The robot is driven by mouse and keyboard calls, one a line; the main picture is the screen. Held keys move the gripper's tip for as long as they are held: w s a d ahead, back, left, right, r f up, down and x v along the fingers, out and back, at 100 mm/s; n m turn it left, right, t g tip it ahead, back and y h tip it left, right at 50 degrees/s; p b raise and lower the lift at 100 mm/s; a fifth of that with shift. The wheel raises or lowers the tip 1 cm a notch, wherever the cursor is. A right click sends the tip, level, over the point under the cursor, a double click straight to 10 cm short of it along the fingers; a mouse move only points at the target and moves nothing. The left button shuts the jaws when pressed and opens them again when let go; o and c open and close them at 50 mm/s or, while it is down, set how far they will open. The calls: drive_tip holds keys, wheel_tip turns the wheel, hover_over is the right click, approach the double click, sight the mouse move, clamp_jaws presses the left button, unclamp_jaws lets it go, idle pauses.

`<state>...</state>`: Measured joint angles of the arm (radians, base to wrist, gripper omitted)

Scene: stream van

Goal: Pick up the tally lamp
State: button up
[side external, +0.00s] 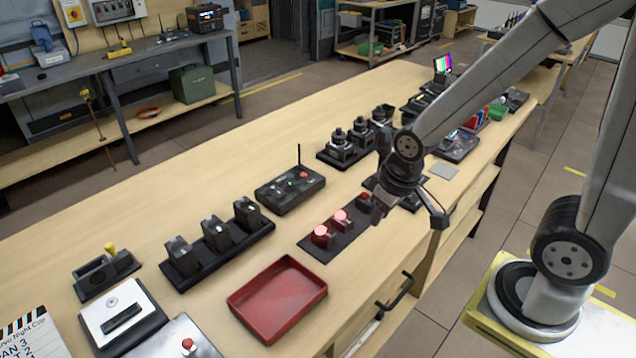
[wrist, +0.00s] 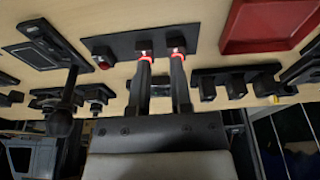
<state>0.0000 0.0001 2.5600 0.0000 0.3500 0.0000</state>
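Three small tally lamps stand in a row on a black mat (side external: 318,247). In the side view two glow red: the front lamp (side external: 321,235) and the middle lamp (side external: 341,218). The far lamp (side external: 365,201) looks darker and is beside my gripper (side external: 378,212). In the wrist view the mat (wrist: 120,43) carries a dark red lamp (wrist: 103,61) at left and two lit lamps (wrist: 145,49) (wrist: 178,47), partly hidden behind my fingertips. My gripper (wrist: 161,64) is open, its two fingers apart with nothing between them.
A red tray (side external: 277,298) lies in front of the mat. A black box with an antenna (side external: 290,188) and a rack of black blocks (side external: 217,242) stand to the left. More black devices (side external: 350,145) are behind. Bare bench (side external: 225,175) lies at left.

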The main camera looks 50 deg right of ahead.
sight(366, 201)
drive_tip(key=o, duration=0.6)
drive_tip(key=shift+c, duration=0.2)
